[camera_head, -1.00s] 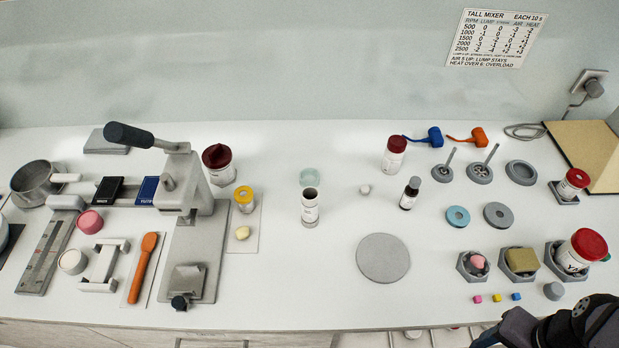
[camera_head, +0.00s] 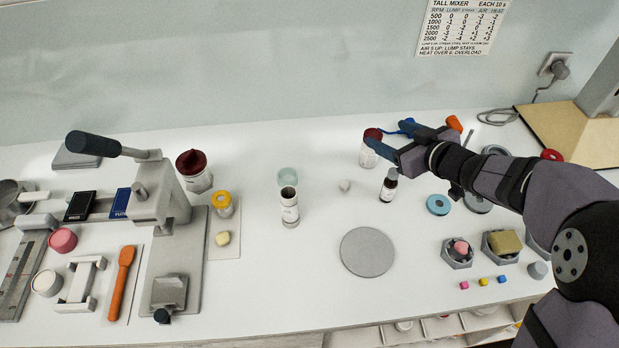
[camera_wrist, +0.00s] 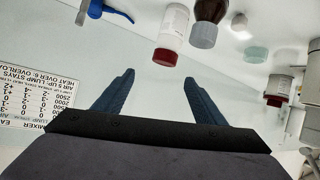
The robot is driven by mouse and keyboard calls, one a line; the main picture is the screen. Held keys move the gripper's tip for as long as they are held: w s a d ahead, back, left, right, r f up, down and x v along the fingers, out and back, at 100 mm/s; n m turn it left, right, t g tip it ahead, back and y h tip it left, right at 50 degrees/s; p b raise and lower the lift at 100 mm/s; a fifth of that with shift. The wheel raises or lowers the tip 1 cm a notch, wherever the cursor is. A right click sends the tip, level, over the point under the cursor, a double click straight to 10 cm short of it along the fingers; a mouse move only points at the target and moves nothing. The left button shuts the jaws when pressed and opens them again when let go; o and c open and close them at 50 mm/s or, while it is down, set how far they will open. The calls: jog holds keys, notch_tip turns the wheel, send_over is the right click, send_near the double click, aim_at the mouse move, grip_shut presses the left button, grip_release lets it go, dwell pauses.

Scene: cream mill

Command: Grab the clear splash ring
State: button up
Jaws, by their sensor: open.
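The clear splash ring is most likely the pale, see-through green ring (camera_head: 289,176) standing on the white table, just behind a small white jar with a dark opening (camera_head: 289,207). It also shows as a pale green shape in the wrist view (camera_wrist: 256,54), right of the fingers. My gripper (camera_head: 386,137) is open and empty, reaching in from the right. It is well to the right of the ring, by the red-capped white bottle (camera_head: 368,157). In the wrist view both fingers (camera_wrist: 159,76) are apart with nothing between them.
A grey disc (camera_head: 367,252) lies in front. The press (camera_head: 160,195) and a maroon-topped jar (camera_head: 193,172) stand left. Table between ring and knob is clear.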

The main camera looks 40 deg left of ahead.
jog(key=s+a+f+n+g+y, duration=0.1)
jog(key=s+a+n+g, duration=0.3)
jog(key=s, duration=0.3)
jog(key=s+a+f+n+g+y, duration=0.1)
jog(key=s+a+n+g, duration=0.1)
jog(key=s+a+g, duration=0.4)
jog(key=t, duration=0.1)
send_near(280, 175)
jog(key=shift+d+r+p, duration=0.3)
jog(key=shift+d+r, duration=0.15)
jog(key=shift+d, duration=0.35)
jog(key=shift+s+a+f, duration=0.1)
jog(key=shift+a+f, duration=0.1)
jog(key=shift+a, duration=0.4)
jog(key=shift+p+x, duration=0.9)
jog(key=shift+x, duration=2.2)
jog(key=shift+f, duration=0.1)
jog(key=shift+d, duration=0.1)
jog(key=shift+c, duration=0.6)
jog(key=c, duration=1)
